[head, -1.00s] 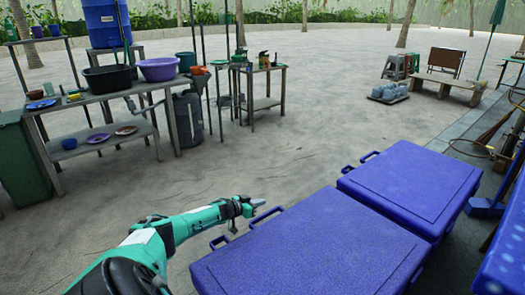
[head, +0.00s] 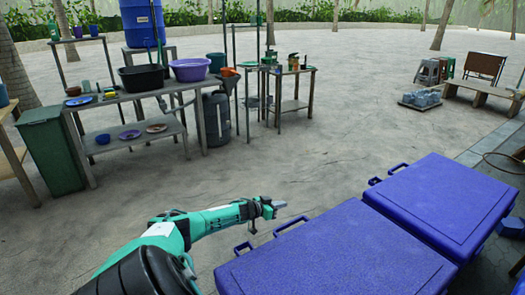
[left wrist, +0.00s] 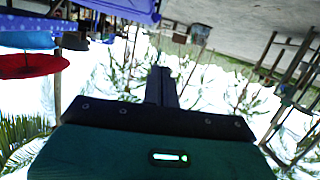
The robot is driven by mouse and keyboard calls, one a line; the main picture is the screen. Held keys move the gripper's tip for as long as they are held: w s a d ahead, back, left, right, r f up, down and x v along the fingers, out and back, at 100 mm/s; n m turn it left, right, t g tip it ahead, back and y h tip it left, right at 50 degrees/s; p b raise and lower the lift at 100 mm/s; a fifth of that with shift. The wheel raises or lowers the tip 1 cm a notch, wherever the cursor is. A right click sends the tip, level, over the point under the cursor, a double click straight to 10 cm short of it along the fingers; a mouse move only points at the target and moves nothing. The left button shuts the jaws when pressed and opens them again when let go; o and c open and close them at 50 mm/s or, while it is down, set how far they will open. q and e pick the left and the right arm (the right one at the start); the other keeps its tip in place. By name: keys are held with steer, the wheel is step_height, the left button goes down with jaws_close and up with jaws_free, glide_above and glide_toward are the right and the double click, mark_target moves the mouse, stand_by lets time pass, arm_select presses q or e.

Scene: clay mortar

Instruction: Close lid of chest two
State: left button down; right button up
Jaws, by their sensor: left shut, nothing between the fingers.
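Two blue chests with handles stand side by side at the lower right of the head view. The near chest (head: 340,258) and the far chest (head: 445,205) both show a flat lid lying down on top. I cannot tell which one is chest two. My left gripper (head: 278,205) is shut and empty, above the ground just to the left of the near chest's handle and apart from it. In the left wrist view the shut fingers (left wrist: 161,87) point away with nothing between them. My right gripper is not in view.
A workbench (head: 140,97) with a black basin (head: 142,77) and a purple basin (head: 190,69) stands at the upper left, beside a green bin (head: 52,150). A small table (head: 290,90) stands behind. A wooden bench (head: 480,90) is far right. The sandy ground between is clear.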

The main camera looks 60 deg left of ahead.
arm_select(q)
steer(key=p+v, duration=0.2)
steer(key=v, duration=0.6)
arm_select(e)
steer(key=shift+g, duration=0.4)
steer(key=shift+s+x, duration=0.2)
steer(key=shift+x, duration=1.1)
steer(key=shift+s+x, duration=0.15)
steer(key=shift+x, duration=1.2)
arm_select(q)
steer(key=shift+s+a+r, duration=0.1)
steer(key=shift+r, duration=0.05)
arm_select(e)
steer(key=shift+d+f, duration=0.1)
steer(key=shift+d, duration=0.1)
